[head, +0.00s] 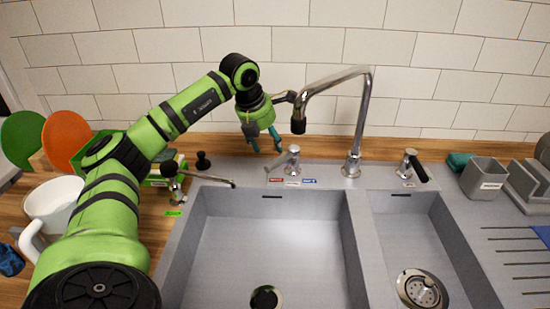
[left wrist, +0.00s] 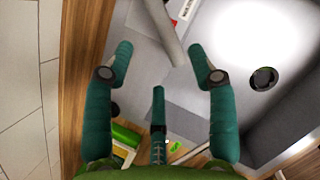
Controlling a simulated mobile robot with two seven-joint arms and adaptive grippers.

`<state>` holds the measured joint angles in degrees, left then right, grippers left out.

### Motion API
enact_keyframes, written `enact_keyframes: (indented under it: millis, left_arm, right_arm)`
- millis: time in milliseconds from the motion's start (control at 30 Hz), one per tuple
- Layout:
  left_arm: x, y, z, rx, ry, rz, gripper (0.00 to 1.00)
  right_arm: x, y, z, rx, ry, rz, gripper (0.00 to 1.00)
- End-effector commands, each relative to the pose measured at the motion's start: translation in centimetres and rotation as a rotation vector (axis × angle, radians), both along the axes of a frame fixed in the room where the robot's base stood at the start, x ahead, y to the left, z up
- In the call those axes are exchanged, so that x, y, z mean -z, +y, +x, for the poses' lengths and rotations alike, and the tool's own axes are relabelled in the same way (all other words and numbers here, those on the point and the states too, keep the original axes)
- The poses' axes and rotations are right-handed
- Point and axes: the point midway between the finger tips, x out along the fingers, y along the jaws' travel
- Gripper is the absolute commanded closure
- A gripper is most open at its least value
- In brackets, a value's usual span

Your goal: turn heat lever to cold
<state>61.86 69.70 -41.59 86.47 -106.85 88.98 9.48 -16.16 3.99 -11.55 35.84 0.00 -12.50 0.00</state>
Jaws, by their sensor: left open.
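The heat lever (head: 284,160) is a small chrome lever on the sink's back ledge. Its arm slants down to the left, towards the red label (head: 276,180); a blue label (head: 309,181) lies to the right. My left gripper (head: 268,147), with teal fingers, is open and empty just left of and above the lever. In the left wrist view a grey bar, apparently the lever (left wrist: 165,30), shows between and beyond the open fingers of the left gripper (left wrist: 160,50). I cannot tell whether they touch. My right gripper is not in view.
A tall chrome faucet (head: 362,120) stands right of the lever, its spout close beside my left gripper. A smaller tap (head: 180,184) and a white mug (head: 55,203) are at left. A black-handled valve (head: 411,165) is at right. The large basin (head: 270,235) is empty.

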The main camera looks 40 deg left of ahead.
Motion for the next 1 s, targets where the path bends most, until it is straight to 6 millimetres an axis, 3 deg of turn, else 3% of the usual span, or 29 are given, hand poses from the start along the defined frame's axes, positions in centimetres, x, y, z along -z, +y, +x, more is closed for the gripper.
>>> enact_keyframes:
  millis: [67,367,633,933,967,1000]
  left_arm:
    - [1.0,0.0,0.0,0.0,-0.002,-0.001,0.43]
    - [4.1,0.0,1.4,0.001,0.003,-0.002,0.43]
    - [7.0,0.1,2.5,-0.001,0.0,-0.001,0.43]
    - [7.3,0.1,2.7,0.0,-0.001,0.0,0.43]
    - [7.3,0.1,2.7,0.0,-0.001,0.0,0.51]
    - [7.3,0.1,2.7,0.0,-0.001,0.0,0.67]
  right_arm:
    - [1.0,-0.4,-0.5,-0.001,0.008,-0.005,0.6]
    - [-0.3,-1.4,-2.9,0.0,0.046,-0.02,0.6]
    - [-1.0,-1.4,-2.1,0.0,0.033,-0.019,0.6]
    - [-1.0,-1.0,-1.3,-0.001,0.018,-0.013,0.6]
    - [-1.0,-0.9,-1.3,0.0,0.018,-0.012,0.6]
    - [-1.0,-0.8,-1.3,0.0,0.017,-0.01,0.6]
